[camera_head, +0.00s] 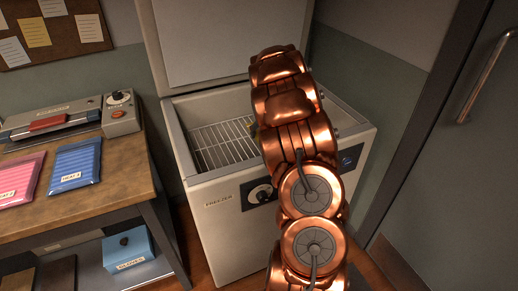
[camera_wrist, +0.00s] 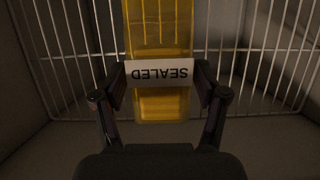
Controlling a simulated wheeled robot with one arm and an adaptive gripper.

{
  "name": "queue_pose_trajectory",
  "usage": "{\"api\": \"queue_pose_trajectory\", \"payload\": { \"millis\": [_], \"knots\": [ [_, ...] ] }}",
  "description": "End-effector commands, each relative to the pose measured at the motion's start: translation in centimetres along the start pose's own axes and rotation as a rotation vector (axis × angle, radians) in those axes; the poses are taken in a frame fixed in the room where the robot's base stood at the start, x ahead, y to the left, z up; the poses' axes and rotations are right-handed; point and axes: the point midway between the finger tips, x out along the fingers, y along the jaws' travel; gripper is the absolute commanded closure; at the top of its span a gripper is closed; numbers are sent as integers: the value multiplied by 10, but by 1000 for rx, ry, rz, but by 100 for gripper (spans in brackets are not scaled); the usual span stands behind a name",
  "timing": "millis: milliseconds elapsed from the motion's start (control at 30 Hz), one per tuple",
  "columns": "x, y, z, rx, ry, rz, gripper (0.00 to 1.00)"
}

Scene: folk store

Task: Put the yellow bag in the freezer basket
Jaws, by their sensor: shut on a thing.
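The yellow bag (camera_wrist: 160,105) shows in the wrist view with a white label reading "SEALED", upside down in the picture. My gripper (camera_wrist: 160,85) is shut on it, one finger at each side of the label. The wire freezer basket (camera_wrist: 75,45) is behind and around the bag in the wrist view. In the head view the basket (camera_head: 222,143) is inside the open white freezer (camera_head: 232,222). I cannot tell whether the bag touches the basket.
The freezer lid (camera_head: 225,40) stands open at the back. A wooden workbench (camera_head: 80,210) at left bears a sealing machine (camera_head: 60,120), a pink bag (camera_head: 20,180) and a blue bag (camera_head: 75,165). A blue box (camera_head: 128,250) is on its lower shelf. A grey door (camera_head: 450,170) is at right.

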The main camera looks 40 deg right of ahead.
Motion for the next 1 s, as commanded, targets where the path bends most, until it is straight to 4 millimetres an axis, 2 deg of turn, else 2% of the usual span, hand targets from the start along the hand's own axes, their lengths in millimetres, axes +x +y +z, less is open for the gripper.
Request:
{"api": "queue_pose_trajectory", "payload": {
  "millis": [167,400,567,800,1000],
  "knots": [
    [17,1,-7,1,4,4,72],
    [54,2,-19,-1,4,4,72],
    [64,2,-22,-3,1,2,72],
    [92,3,-33,-2,4,4,72],
    [95,2,-33,-3,1,2,72]
  ]
}}
